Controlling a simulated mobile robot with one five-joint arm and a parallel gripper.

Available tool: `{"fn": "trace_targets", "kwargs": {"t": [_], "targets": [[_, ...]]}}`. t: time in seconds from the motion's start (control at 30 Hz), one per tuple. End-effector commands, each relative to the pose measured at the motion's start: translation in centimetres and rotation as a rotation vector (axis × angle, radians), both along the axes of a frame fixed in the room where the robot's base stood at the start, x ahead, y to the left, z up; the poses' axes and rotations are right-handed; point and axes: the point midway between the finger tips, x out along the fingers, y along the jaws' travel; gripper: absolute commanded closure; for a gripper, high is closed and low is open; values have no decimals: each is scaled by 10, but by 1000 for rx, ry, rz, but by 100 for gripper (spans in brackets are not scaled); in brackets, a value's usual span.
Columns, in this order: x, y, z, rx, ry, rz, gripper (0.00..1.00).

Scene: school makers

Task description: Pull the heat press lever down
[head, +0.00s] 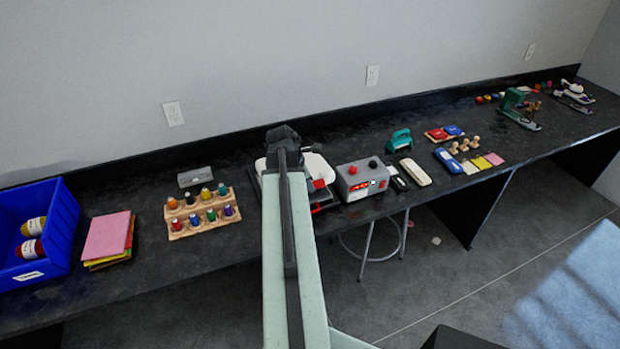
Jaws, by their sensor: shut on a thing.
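The heat press (318,167) stands on the black counter. It has pale rounded plates, a dark base and a red part on its right side. My arm crosses in front of it and covers its middle. My gripper (282,135) is the dark end of the arm, over the back of the press. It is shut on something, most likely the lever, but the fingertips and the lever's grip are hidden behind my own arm. I cannot tell the lever's angle.
A grey control box (362,181) stands close at the right of the press. A wooden rack of small bottles (203,228) is at the left, then coloured sheets (107,236) and a blue bin (62,232). A green press (513,103) stands far right. A stool (368,248) is below.

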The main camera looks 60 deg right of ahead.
Motion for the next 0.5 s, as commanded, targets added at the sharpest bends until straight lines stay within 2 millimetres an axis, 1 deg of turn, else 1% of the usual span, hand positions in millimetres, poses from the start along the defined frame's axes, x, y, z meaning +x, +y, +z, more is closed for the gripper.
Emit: {"fn": "trace_targets", "kwargs": {"t": [0.03,0.2,0.33,0.5], "targets": [[-5,5,-22,6,7,-5,100],[-6,9,-44,8,11,-1,100],[-5,10,-52,7,11,2,100],[-5,11,-55,8,11,5,100]]}}
